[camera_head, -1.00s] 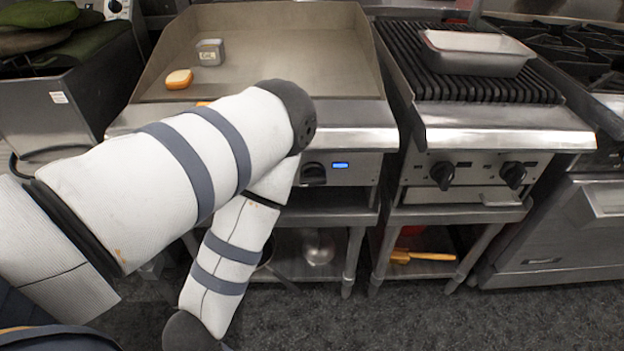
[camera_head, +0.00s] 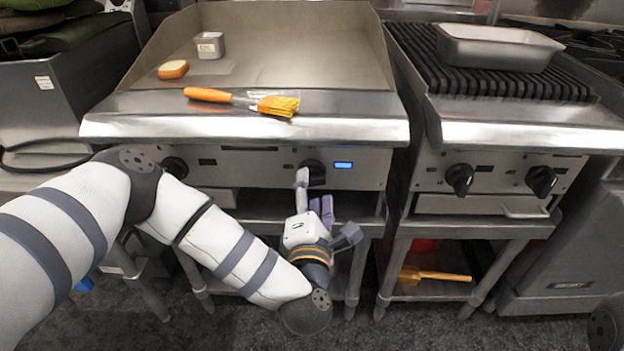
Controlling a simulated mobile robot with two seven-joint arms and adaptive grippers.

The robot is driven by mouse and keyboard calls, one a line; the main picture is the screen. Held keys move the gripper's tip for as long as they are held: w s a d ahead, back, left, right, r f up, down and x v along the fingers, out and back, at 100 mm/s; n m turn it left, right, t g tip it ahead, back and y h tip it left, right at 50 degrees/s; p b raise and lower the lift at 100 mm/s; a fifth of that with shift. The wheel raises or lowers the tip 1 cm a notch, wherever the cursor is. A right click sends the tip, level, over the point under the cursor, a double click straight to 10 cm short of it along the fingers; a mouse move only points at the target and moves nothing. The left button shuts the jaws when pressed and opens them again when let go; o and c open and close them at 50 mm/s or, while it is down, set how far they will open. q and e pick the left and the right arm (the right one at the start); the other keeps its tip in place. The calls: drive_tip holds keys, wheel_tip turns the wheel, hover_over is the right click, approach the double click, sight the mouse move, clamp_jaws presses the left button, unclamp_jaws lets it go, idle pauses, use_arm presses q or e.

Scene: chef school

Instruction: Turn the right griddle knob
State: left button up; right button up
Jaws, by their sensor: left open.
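The griddle (camera_head: 290,45) stands at the left with two black knobs on its front panel. Its right knob (camera_head: 313,170) sits beside a lit blue display (camera_head: 343,165). Its left knob (camera_head: 174,167) shows above my left arm. My left gripper (camera_head: 312,192) is open just below the right knob, with one finger reaching up at the knob's left edge and the other lower to the right. I cannot tell whether the finger touches the knob. My right gripper is not in view.
An orange-handled brush (camera_head: 243,99) lies on the griddle's front ledge. A sponge (camera_head: 173,69) and a small metal container (camera_head: 210,45) are on the griddle plate. A grill (camera_head: 470,85) with two knobs and a metal pan (camera_head: 497,48) stands to the right.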

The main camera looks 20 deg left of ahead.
sight(313, 183)
use_arm(q)
drive_tip(key=x, duration=0.5)
drive_tip(key=shift+w+a+r, duration=0.1)
drive_tip(key=shift+w, duration=0.3)
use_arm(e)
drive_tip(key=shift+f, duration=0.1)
use_arm(q)
drive_tip(key=c, duration=0.9)
drive_tip(key=shift+o, duration=0.2)
